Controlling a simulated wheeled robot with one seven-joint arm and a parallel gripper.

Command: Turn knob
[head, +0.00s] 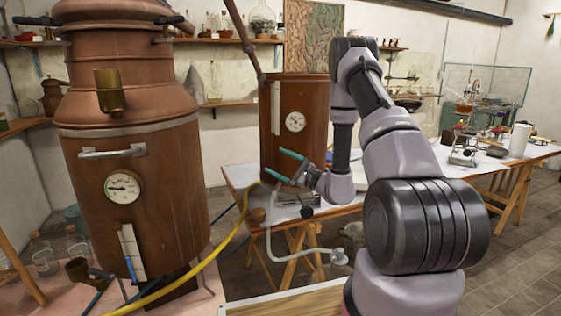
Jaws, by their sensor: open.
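No part is plainly marked as the knob. A small pale round fitting (338,257) ends a grey pipe below the middle table, and may be a knob or valve; I cannot tell. A large copper still (135,175) stands at left with a gauge (122,187), a brass spout (109,92) and a metal handle (113,152). A smaller copper vessel (293,95) with its own gauge (295,122) stands on the middle table. My gripper (274,161) has teal fingers, spread apart and empty, pointing left in front of this vessel's lower part. Contact is not visible.
A yellow hose (205,262) runs between the large still and the middle table (240,180). A wooden surface edge (285,300) lies at the front. A second table (515,150) with glassware stands at right. Tiled floor is open at lower right.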

